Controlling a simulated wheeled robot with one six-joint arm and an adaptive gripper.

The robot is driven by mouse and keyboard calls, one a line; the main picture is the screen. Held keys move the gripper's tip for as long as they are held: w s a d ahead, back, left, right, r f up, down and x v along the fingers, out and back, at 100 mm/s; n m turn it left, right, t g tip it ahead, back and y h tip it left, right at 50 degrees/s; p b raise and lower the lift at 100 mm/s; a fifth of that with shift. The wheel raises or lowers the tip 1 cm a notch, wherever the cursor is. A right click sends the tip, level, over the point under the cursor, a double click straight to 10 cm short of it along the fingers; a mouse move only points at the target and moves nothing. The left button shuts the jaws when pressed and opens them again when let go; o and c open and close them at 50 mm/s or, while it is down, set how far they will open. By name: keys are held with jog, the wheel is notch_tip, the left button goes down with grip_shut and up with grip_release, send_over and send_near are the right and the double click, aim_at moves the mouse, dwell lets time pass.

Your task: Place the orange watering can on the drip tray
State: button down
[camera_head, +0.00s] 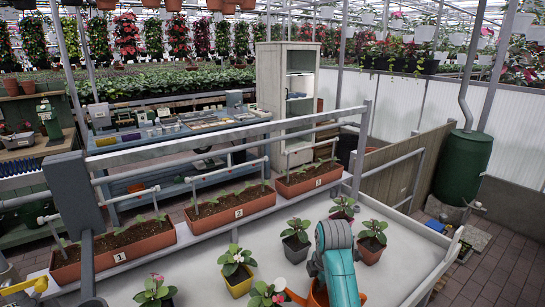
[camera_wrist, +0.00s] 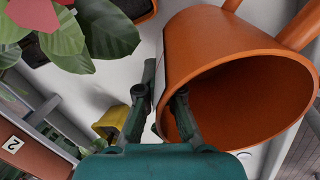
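The orange watering can (camera_wrist: 235,45) fills the right of the wrist view, its open mouth facing the camera. In the head view a small part of its orange body (camera_head: 319,298) shows at the bottom edge, beneath my teal arm. My gripper (camera_wrist: 166,85) is at the can's rim: one dark finger is outside the wall, the other inside the mouth. I cannot tell whether both fingers press on the wall. The can's base is hidden. I cannot make out the drip tray for certain in either view.
Potted plants stand on the white bench (camera_head: 205,272): a yellow pot (camera_head: 238,281), a grey pot (camera_head: 296,245) and a terracotta pot (camera_head: 371,248) close to my arm. Numbered planters (camera_head: 213,210) line its far edge. A grey rail (camera_head: 220,147) runs behind.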

jog(key=shift+a+r, duration=0.65)
jog(key=shift+r, duration=0.35)
jog(key=shift+a, duration=0.1)
dwell(0.4)
